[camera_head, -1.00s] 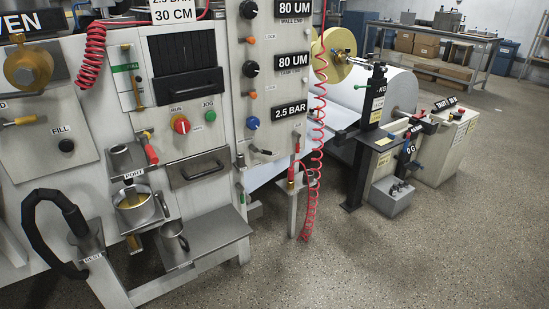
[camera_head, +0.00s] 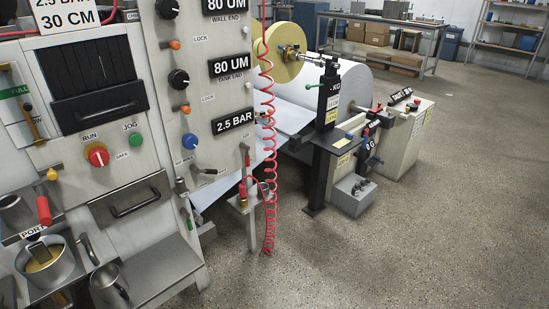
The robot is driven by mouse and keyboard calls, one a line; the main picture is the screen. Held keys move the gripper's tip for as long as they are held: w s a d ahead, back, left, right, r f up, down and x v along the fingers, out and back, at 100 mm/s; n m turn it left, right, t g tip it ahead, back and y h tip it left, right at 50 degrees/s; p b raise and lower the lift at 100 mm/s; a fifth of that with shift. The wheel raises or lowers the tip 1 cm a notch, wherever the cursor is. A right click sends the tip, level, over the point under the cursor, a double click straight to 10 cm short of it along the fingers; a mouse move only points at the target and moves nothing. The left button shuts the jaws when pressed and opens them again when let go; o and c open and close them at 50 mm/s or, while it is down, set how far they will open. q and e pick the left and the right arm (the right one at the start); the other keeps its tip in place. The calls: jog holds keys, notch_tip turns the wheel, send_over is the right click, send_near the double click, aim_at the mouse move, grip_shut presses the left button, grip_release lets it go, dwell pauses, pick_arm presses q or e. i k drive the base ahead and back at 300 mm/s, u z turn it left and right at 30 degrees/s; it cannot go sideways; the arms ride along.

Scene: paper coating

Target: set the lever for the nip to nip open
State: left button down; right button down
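The control panel (camera_head: 198,75) stands at the left with knobs, signs and small fittings. A blue knob (camera_head: 190,141) sits beside the 2.5 BAR sign (camera_head: 233,122). Below it is a small dark lever (camera_head: 206,171) with a pale tip, lying roughly level. Another small fitting (camera_head: 247,158) sits near the panel's right edge under a tiny label. The lettering by these is too small to read, so I cannot tell which one is the nip lever or its setting. Neither of my grippers is in view.
A red coiled hose (camera_head: 269,150) hangs in front of the panel's right edge. A post with a red-topped fitting (camera_head: 243,192) stands below. The paper roll stand (camera_head: 325,150) is right of it. A shelf with pots (camera_head: 45,262) juts out lower left. Floor (camera_head: 400,240) at right is clear.

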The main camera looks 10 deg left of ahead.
aim_at(193, 167)
jog(key=z, duration=0.15)
jog(key=i, duration=1.15)
jog(key=u, duration=0.35)
